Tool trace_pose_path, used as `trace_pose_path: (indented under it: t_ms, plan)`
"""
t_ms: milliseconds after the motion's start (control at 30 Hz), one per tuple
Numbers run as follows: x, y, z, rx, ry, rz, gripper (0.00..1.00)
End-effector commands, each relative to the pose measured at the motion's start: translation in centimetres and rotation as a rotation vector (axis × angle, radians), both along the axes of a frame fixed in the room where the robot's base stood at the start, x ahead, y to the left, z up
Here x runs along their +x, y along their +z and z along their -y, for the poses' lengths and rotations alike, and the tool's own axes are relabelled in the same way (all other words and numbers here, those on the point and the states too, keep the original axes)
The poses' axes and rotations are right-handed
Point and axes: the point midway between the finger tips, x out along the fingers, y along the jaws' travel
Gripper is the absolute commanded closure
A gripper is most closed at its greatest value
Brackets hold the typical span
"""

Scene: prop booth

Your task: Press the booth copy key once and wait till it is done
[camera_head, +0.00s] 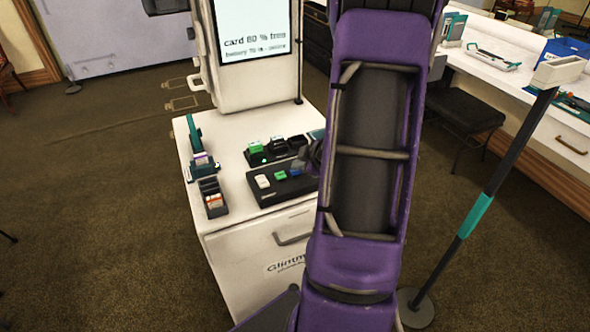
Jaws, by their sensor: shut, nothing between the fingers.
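A black key panel (283,186) lies on top of the white booth cabinet (232,160). It carries a white key (262,181), a green key (280,175) and a blue key (295,171). I cannot read any label that tells which is the copy key. My gripper (314,155) is mostly hidden behind my purple arm; a dark part of it shows just right of the blue key. The fingers are shut and hold nothing. Whether they touch a key cannot be told. The booth screen (255,30) shows "card 60 % free" and a smaller, blurred line.
A black holder (258,156) with green and dark pieces sits behind the panel. A small tray of cards (213,200) and a teal-handled tool (197,140) lie at left. A post (475,220) stands at right, before a white desk (515,85).

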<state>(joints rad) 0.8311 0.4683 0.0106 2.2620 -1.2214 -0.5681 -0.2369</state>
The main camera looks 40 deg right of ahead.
Motion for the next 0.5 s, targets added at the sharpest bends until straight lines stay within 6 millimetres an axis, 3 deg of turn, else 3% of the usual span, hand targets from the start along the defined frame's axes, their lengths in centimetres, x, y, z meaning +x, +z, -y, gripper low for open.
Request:
trace_pose_path:
  t_ms: [200, 500]
  plan:
    - [0.0, 1.3, 0.0, 0.001, -0.001, 0.0, 1.0]
    - [0.0, 1.4, 0.0, 0.0, 0.0, 0.0, 1.0]
